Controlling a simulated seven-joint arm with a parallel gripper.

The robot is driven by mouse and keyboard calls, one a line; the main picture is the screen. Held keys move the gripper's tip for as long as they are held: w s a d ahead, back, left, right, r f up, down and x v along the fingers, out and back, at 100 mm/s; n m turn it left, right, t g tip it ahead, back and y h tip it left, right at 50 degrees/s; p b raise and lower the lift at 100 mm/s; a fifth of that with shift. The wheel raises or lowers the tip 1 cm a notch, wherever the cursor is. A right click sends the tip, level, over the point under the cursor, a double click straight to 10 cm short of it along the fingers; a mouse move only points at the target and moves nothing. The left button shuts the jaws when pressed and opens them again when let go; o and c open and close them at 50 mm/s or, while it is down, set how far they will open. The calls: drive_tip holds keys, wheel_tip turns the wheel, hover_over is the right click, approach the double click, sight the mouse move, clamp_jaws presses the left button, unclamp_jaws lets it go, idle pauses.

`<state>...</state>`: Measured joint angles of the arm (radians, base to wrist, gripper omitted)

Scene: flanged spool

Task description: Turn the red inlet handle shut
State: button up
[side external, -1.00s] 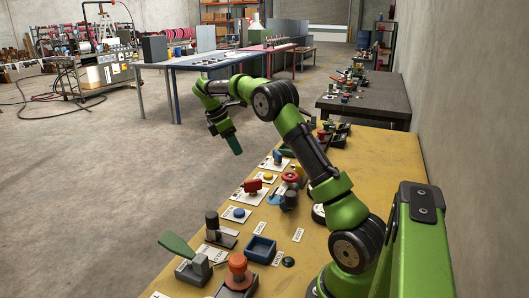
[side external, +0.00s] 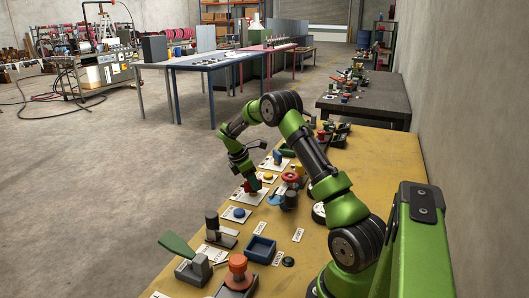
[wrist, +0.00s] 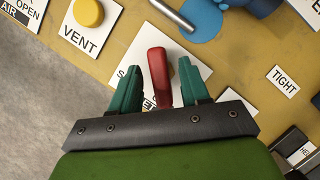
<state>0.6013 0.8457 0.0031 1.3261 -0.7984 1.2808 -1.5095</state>
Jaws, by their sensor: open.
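The red handle (wrist: 159,76) stands between the two teal fingers of my gripper (wrist: 165,56) in the wrist view. A gap shows on each side of it, narrower on the right. My gripper is open. In the side external view my gripper (side external: 251,182) points down at the handle (side external: 257,186), which is partly hidden behind the fingers. I cannot tell the exact height of the fingertips over the plate.
A yellow button (wrist: 88,12) on a VENT plate lies up and left in the wrist view. A blue disc (wrist: 196,27) with a metal rod is up and right. A TIGHT label (wrist: 283,81) is at right. A blue tray (side external: 261,249) is nearer the side camera.

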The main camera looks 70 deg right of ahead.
drive_tip(key=shift+s+f, duration=0.1)
drive_tip(key=shift+f, duration=0.25)
drive_tip(key=shift+c, duration=0.4)
clamp_jaws()
